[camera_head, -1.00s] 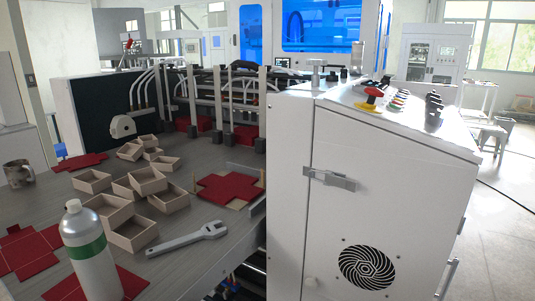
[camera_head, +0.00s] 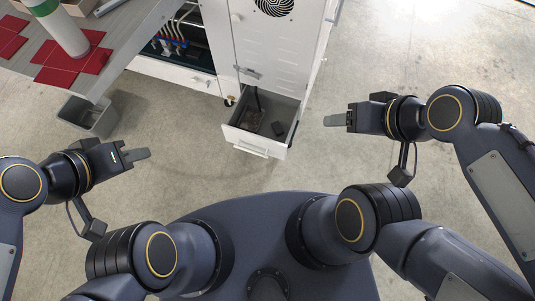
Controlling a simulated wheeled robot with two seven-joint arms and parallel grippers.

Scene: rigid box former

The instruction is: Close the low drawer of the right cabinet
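The low drawer (camera_head: 256,138) of the white right cabinet (camera_head: 282,57) is pulled out, with its open inside and a few dark items showing. Its white front carries a pale bar handle (camera_head: 251,149). My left gripper (camera_head: 138,154) is to the left of the drawer, well apart from it. My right gripper (camera_head: 335,120) is to the right of the drawer, also apart and touching nothing. Each gripper shows from above with its fingers seeming to overlap, so its opening is not clear. Neither seems to hold anything.
A grey bin (camera_head: 91,118) stands on the floor at left, below the worktable (camera_head: 118,26) with red sheets and a bottle (camera_head: 62,30). An open bay with cables (camera_head: 178,45) lies left of the cabinet. The concrete floor in front of the drawer is clear.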

